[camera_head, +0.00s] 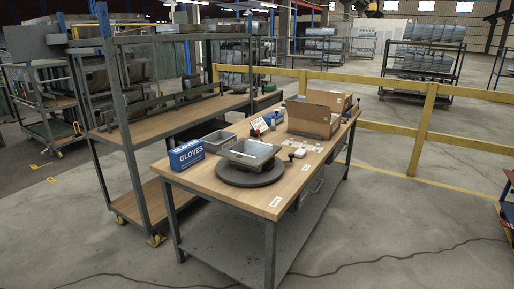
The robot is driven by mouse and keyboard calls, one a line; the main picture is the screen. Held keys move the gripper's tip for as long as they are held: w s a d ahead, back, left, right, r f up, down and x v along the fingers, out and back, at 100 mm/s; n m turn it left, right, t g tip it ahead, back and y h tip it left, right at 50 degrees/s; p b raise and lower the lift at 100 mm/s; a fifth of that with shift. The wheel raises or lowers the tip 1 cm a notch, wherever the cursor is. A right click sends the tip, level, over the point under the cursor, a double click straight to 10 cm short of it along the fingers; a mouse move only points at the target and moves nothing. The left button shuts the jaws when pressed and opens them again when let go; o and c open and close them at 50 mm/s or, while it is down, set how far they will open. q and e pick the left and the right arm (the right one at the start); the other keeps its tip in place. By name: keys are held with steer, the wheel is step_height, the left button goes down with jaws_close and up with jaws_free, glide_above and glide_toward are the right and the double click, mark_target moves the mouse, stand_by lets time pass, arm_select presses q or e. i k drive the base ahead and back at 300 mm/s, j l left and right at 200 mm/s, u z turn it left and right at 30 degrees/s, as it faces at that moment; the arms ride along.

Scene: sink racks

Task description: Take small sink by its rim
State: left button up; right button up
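A small grey sink (250,149), a rectangular open basin with a flat rim, sits on a dark round turntable (251,180) on the wooden workbench (283,195). A second, smaller grey bin or basin (217,140) stands just behind and to the left of it. The near and right parts of the sink's rim look free. Neither of my grippers shows in the head view, so I cannot see their state.
A blue gloves box (186,155) stands left of the sink. An open cardboard box (312,117) is at the bench's far end, with small items between. A wheeled shelf rack (118,127) stands along the left side. A yellow railing (421,133) runs behind.

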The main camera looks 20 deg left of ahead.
mark_target(250, 157)
steer(key=i+j+u, duration=0.25)
steer(key=i, duration=0.25)
steer(key=i+j+u, duration=0.2)
steer(key=i, duration=0.3)
